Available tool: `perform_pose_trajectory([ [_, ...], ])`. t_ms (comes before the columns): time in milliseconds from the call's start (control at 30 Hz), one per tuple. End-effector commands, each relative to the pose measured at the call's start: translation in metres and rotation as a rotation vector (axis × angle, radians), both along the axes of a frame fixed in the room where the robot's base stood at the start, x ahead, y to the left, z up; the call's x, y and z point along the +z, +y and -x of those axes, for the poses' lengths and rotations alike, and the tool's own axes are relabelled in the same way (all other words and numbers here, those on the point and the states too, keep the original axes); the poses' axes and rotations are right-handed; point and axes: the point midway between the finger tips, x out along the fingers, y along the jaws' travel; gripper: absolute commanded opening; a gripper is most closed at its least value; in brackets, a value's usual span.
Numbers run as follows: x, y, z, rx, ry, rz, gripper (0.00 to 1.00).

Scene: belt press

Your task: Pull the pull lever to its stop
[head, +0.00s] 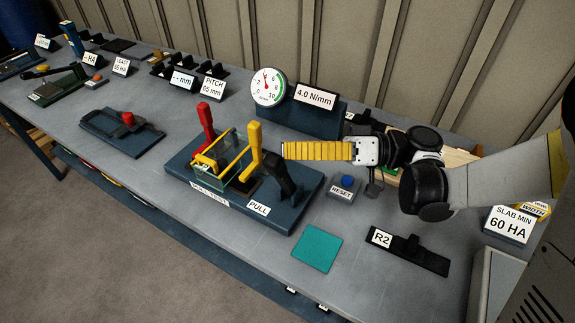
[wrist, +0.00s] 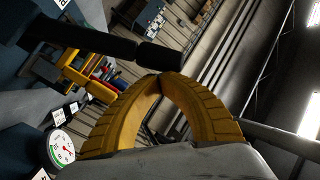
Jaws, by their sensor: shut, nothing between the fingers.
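The pull lever appears to be the black lever (head: 284,178), on the blue base beside the PULL label (head: 258,208). It leans, with its top toward the left. My gripper (head: 284,151) has yellow ribbed fingers, shut and empty, pointing left just above and beside the lever's top. In the wrist view, the closed fingertips (wrist: 160,76) are right by the end of a black bar (wrist: 158,55), which looks like the lever's handle. I cannot tell whether they touch.
A yellow lever (head: 253,142) and a red lever (head: 206,120) stand on the same base, with a clear guard (head: 212,177) between. A RESET button (head: 346,183) is to the right. A dial gauge (head: 267,87) stands behind. A teal square (head: 317,248) lies in front.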

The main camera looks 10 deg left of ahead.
Motion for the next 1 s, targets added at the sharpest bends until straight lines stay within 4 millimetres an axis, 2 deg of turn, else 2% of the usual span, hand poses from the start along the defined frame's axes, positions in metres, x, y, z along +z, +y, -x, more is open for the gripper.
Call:
perform_pose_trajectory([
  [167, -0.003, 0.003, 0.01, 0.001, 0.0, 0.0, 0.0],
  [567, -0.004, 0.004, 0.013, 0.003, 0.0, 0.0, 0.0],
  [1000, -0.012, 0.011, 0.032, 0.003, 0.0, 0.0, 0.0],
])
